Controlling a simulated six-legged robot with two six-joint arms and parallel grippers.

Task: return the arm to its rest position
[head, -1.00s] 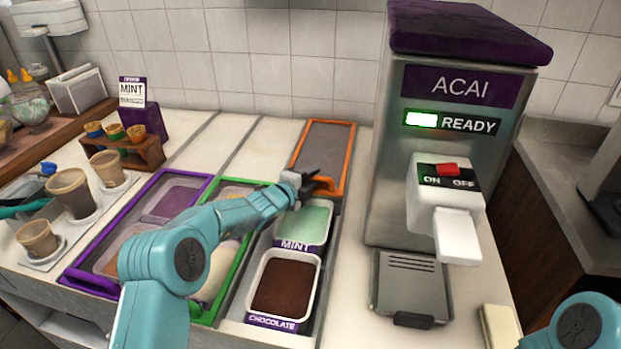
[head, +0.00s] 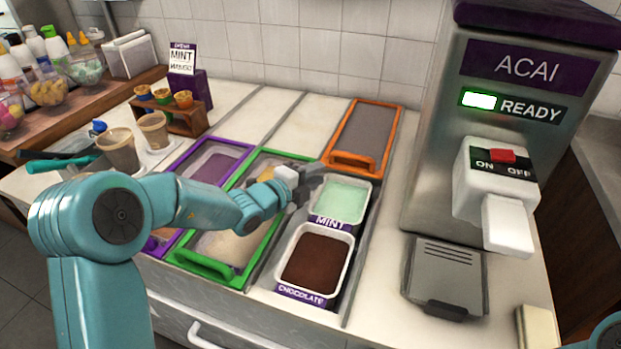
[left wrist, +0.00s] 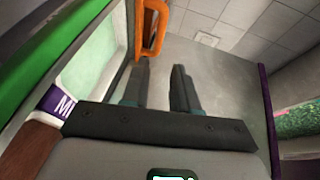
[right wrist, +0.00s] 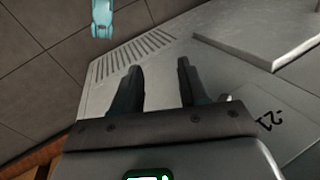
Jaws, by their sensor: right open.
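My left arm (head: 190,203) reaches in from the left across the purple- and green-framed bins. Its gripper (head: 314,178) hovers at the back left of the mint tub (head: 341,201), short of the orange handle (head: 352,163). In the left wrist view the gripper's fingers (left wrist: 161,80) stand apart with nothing between them, and the orange handle (left wrist: 151,32) lies beyond them. My right arm shows only as a teal bit at the head view's lower right corner. In the right wrist view the right gripper (right wrist: 158,75) is open and empty, above a grey surface.
The acai machine (head: 440,150) stands right of the bins, with its drip tray (head: 446,275) in front. The chocolate tub (head: 318,262) is in front of the mint. Cups (head: 118,152) and a cone holder (head: 180,117) are at left. The counter strip between tubs and machine is clear.

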